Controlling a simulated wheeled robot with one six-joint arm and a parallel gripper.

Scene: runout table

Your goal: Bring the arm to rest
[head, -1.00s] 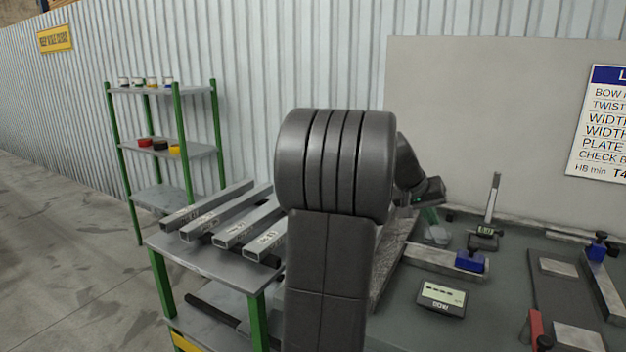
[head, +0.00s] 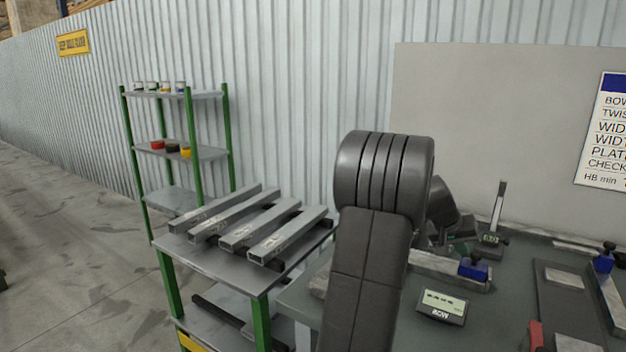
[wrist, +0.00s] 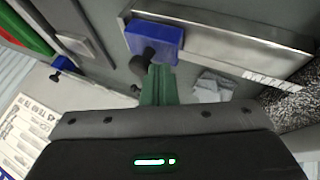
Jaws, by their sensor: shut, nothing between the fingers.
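My arm stands dark and bent in the middle of the head view and hides part of the table behind it. My gripper (wrist: 158,86) shows in the wrist view with its green fingers shut together and nothing between them. In the head view it is mostly hidden behind my arm. The fingers point toward the grey runout table (head: 400,315), close to a blue clamp (wrist: 165,37) with a black knob. A steel bar (wrist: 225,52) runs from that clamp. I cannot tell how far the fingertips are from the table.
A digital gauge (head: 442,307) lies on the table, and a second blue clamp (head: 604,262) stands at right. A green-legged cart (head: 215,262) holds several square tubes (head: 228,215). A shelf rack (head: 205,152) stands behind. Open floor (head: 60,240) lies at left.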

